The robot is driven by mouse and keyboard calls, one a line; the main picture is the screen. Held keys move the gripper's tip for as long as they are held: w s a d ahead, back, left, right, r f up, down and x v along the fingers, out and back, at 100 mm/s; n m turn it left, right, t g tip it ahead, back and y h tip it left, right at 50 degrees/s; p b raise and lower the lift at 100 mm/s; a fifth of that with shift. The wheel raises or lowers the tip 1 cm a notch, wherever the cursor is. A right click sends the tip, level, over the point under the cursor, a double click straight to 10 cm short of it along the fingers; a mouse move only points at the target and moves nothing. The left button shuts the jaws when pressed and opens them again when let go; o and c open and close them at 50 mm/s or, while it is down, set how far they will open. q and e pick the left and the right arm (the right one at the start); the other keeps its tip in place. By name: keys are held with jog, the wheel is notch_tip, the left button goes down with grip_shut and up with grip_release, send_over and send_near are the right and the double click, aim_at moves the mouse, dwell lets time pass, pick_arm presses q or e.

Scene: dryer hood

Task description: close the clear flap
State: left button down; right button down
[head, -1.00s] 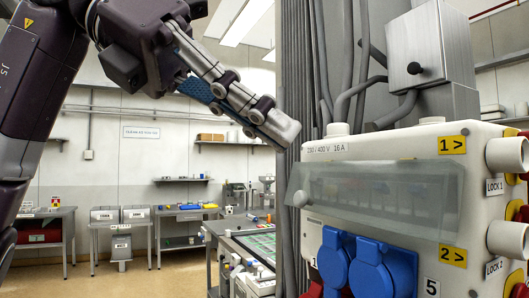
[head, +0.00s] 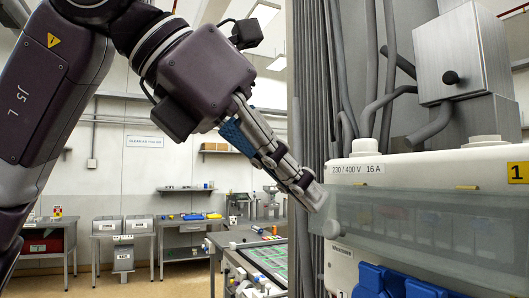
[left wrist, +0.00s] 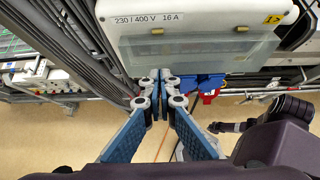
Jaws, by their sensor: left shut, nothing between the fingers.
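The clear flap (head: 430,222) is a long see-through panel along the upper front of the white electrical box (head: 440,168). In the left wrist view the flap (left wrist: 205,52) hangs from two small yellowish hinges and appears to stand out from the box. My left gripper (head: 313,197) is shut and empty, at the flap's left end in the head view. In the left wrist view its tips (left wrist: 160,76) overlap the flap's outer edge; I cannot tell whether they touch. What may be my right arm shows small at the right there.
Blue sockets (head: 385,282) sit below the flap. Grey conduits (head: 368,70) and a metal box (head: 463,50) stand above the white box. A grey ribbed column (head: 307,100) is at its left. Workbenches stand far behind; open floor lies between.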

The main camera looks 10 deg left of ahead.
aim_at(340, 216)
pick_arm(q)
jog(key=shift+w+d+f, duration=0.1)
jog(key=shift+w+d, duration=0.15)
jog(key=shift+d, duration=0.3)
jog(key=shift+w+d+f, duration=0.1)
jog(key=shift+w+d, duration=0.15)
jog(key=shift+d, duration=0.3)
jog(key=shift+w, duration=0.1)
pick_arm(e)
jog(key=shift+w+a+r, duration=0.15)
jog(key=shift+a+r, duration=0.3)
jog(key=shift+a, duration=0.05)
pick_arm(q)
jog(key=shift+a, duration=0.1)
pick_arm(e)
jog(key=shift+a, duration=0.1)
